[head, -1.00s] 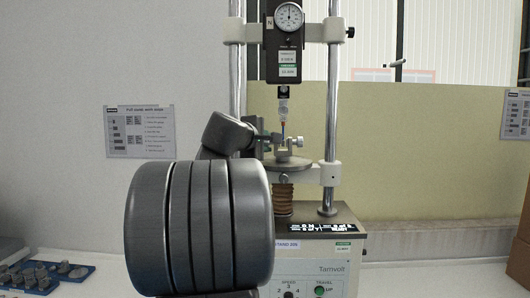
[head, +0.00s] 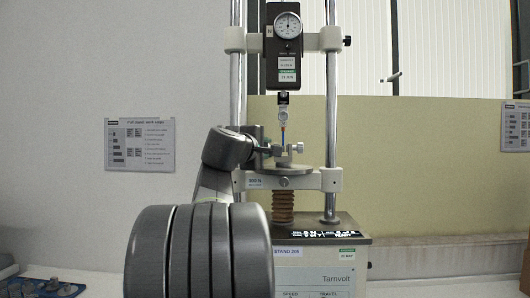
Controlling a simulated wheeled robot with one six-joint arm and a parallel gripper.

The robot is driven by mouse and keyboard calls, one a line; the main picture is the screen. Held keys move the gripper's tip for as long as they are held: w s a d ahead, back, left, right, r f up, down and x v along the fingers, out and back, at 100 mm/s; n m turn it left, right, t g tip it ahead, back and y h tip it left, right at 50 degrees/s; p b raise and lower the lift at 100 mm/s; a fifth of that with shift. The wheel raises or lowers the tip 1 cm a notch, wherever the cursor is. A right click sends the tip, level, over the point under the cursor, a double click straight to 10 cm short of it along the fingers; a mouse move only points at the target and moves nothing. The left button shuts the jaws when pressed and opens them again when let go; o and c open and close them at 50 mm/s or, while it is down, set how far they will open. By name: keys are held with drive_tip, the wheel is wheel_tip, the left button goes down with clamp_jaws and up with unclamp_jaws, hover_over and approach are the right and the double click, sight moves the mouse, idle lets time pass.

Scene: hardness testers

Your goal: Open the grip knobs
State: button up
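The test stand (head: 330,280) stands ahead with a dial gauge (head: 288,25) on its head. Below the gauge a thin rod with a red and blue part runs down to a small metal grip (head: 283,157) on a round plate (head: 287,169). A small bright grip knob (head: 299,148) sticks out on the grip's right side. The grip's left side is behind my gripper, so any knob there is hidden. My gripper (head: 266,148) is dark and reaches in from the left at grip height, against or very close to the grip. I cannot tell contact or finger opening.
Chrome columns (head: 331,120) flank the grip. A ribbed brown bellows (head: 283,207) sits under the plate. A blue tray (head: 45,288) with small metal parts lies at the lower left. Paper sheets hang on the wall (head: 140,145). The space right of the stand is clear.

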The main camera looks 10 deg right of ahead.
drive_tip(key=o, duration=1)
drive_tip(key=b+v, duration=0.1)
drive_tip(key=v, duration=1.3)
drive_tip(key=shift+r, duration=0.1)
